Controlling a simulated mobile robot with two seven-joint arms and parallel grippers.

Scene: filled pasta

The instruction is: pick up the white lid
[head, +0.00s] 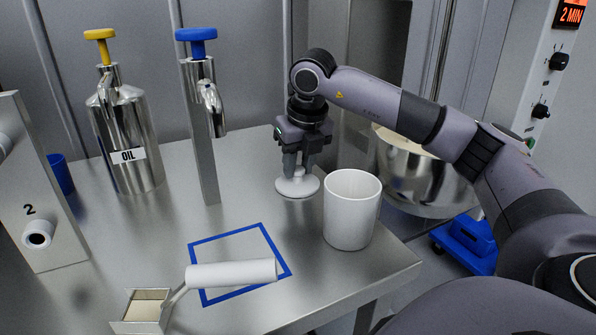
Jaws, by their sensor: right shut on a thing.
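The white lid (297,188) is a flat white disc with a raised knob, at the back right of the metal table. My right gripper (298,172) points down from above and is shut on its knob. I cannot tell whether the lid touches the table or hangs just over it. A white cup (351,209) with an open top stands upright just in front and to the right of the lid. My left gripper is not in the head view.
A tap with a blue knob (197,34) and an oil bottle (124,139) stand left of the lid. A white roller (231,273) lies across a blue square outline (205,303). A large metal bowl (424,187) sits beyond the table's right edge, behind my right arm.

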